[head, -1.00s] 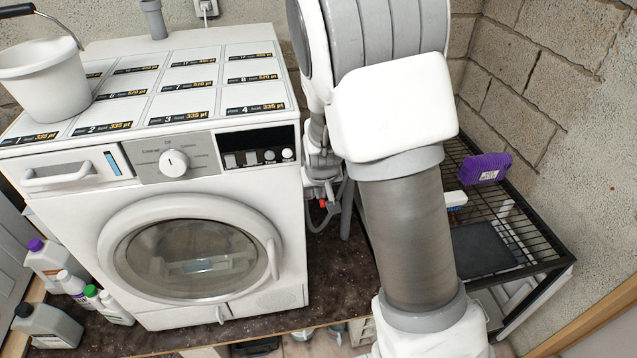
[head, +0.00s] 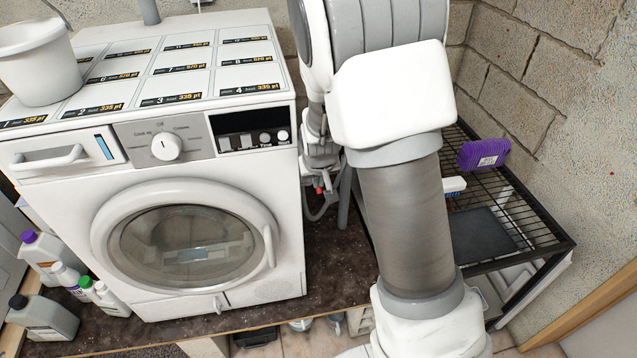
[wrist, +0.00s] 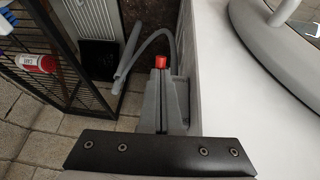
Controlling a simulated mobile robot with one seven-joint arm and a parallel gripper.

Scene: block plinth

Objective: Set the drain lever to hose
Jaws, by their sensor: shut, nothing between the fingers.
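The drain lever shows as a red tip (wrist: 160,62) in the wrist view, beside the washing machine's side wall. A small red spot in the head view (head: 319,190) appears to be the same part. My gripper (wrist: 161,74) is shut and empty, its fingertips right at the near side of the red tip. I cannot tell whether they touch it. The fingers hide the lever's lower part, and its setting cannot be read. A grey hose (wrist: 133,60) curves behind the tip to the left. The washing machine (head: 270,215) stands left of my arm in the head view.
A black wire rack (head: 520,215) stands right of my arm, holding a purple brush-like item (head: 484,154). In the wrist view a red-and-white container (wrist: 35,63) is by the rack. A white bucket (head: 38,75) sits on the machine; several bottles (head: 45,255) stand at its left.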

